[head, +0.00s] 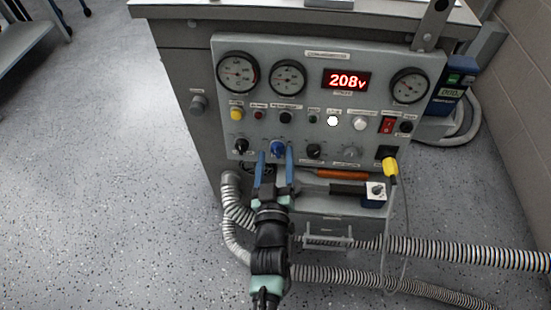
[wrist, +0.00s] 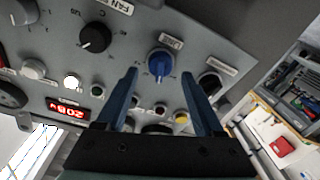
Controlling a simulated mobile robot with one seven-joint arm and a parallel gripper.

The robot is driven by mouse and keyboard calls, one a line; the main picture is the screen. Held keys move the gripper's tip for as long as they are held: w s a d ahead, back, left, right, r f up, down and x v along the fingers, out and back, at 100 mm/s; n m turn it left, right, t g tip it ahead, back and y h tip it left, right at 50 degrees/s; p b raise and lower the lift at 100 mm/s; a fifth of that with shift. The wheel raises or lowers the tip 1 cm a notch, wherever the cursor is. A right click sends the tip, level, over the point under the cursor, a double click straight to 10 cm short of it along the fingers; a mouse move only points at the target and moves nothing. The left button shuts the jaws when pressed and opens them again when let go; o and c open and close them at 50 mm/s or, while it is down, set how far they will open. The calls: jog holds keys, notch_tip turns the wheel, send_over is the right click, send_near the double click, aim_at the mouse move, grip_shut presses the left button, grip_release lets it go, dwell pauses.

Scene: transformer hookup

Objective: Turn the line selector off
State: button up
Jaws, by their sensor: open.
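The line selector is a blue knob (wrist: 160,62) under a small label that appears to read LINE in the wrist view. It also shows in the bottom knob row of the panel in the head view (head: 277,148). A pale mark shows on the knob's lower side in the wrist view; its exact setting is too small to read. My gripper (head: 276,153) is open, with its blue fingers on either side of the knob in the head view. In the wrist view the knob lies between and beyond the fingertips (wrist: 163,75), with no visible contact.
A red display (head: 347,80) reads 208v. Black knobs (head: 240,146) and (head: 313,151) flank the selector closely. A shelf with an orange-handled tool (head: 342,175) lies below the panel. Ribbed hoses (head: 440,250) run low at the right.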

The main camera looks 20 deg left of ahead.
jog(key=shift+w+a, duration=0.1)
jog(key=shift+w, duration=0.1)
grip_shut()
dwell(0.3)
jog(key=shift+r+n+p, duration=0.15)
jog(key=shift+n+p, duration=0.35)
jog(key=shift+p, duration=0.1)
jog(key=shift+n+p, duration=1.05)
jog(key=shift+n, duration=0.05)
jog(key=n+g+y+p, duration=0.1)
jog(key=n+p, duration=0.2)
jog(key=n, duration=0.2)
jog(key=shift+n, duration=0.3)
jog(key=shift+s+f+g, duration=0.1)
jog(key=shift+f+g, duration=0.1)
jog(key=shift+g, duration=0.1)
